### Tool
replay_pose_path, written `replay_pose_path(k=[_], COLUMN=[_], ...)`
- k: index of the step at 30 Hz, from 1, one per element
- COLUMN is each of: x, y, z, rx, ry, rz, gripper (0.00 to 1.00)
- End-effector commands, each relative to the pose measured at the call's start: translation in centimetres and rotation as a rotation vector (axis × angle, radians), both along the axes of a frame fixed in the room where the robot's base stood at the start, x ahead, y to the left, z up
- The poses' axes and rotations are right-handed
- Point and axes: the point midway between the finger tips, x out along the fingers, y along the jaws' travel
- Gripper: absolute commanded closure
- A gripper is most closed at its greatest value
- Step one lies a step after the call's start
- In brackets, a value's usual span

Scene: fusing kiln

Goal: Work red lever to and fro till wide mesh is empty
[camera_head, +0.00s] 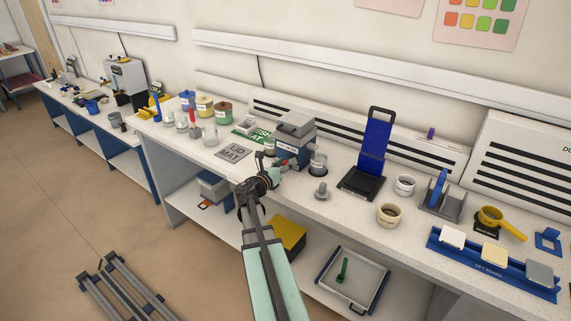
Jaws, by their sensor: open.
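A grey-topped machine (297,124) with a blue lower body stands on the long bench near the middle of the view. A small red part (280,162), which looks like the red lever, shows low at its front, close to my gripper. My gripper (268,166) is open at the front of the machine. I cannot tell whether its fingers touch or surround the lever. I cannot pick out the wide mesh or see what it holds. A green mat (247,134) with partly hidden white lettering lies left of the machine.
A grey lid mat (234,152) lies left of my gripper. A labelled grey pot (318,162) and a grey knobbed piece (321,191) stand right of the machine. Farther right is an upright blue panel (378,145). Several jars and bottles crowd the left; a white tray (352,276) sits below.

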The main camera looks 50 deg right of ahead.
Motion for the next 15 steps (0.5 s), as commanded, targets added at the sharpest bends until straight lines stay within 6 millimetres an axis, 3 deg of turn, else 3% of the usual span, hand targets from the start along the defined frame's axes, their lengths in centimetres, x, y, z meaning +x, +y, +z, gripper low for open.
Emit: replay_pose_path(k=[1,5,6,11,15], x=[0.0,0.0,0.0,0.1,1.7], y=[0.0,0.0,0.0,0.0,-0.1], z=[0.0,0.0,0.0,0.0,0.1], rx=[0.000,0.000,0.000,0.000,-0.001], ry=[0.000,0.000,0.000,0.000,0.000], rz=[0.000,0.000,0.000,0.000,0.003], gripper=[0.50,0.96,1.00,1.00,1.00])
